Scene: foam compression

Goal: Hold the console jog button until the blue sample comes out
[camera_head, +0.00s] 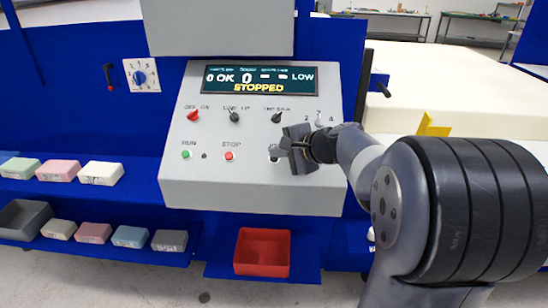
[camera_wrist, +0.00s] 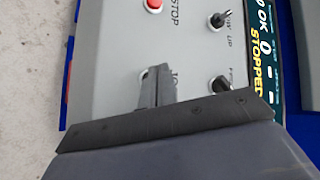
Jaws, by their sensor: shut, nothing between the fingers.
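The grey console (camera_head: 250,190) faces me, its display (camera_head: 260,79) reading "STOPPED" and "LOW". My gripper (camera_head: 281,147) is shut and empty at the console's lower right, over the jog button (camera_head: 273,158), which is mostly hidden. In the wrist view the shut fingertips (camera_wrist: 160,74) are beside the partly covered "JO..." label, with a sliver of the button (camera_wrist: 143,74) showing. I cannot tell whether they touch or press it. A light blue block (camera_head: 130,236) lies on the lower left shelf; no other blue sample shows.
The green run button (camera_head: 186,154) and red stop button (camera_head: 229,155) are left of my gripper, with several switches above. A red bin (camera_head: 262,252) sits below the console. Other foam blocks and a grey bin (camera_head: 24,219) are on the left shelves. A cream slab (camera_head: 460,100) is at right.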

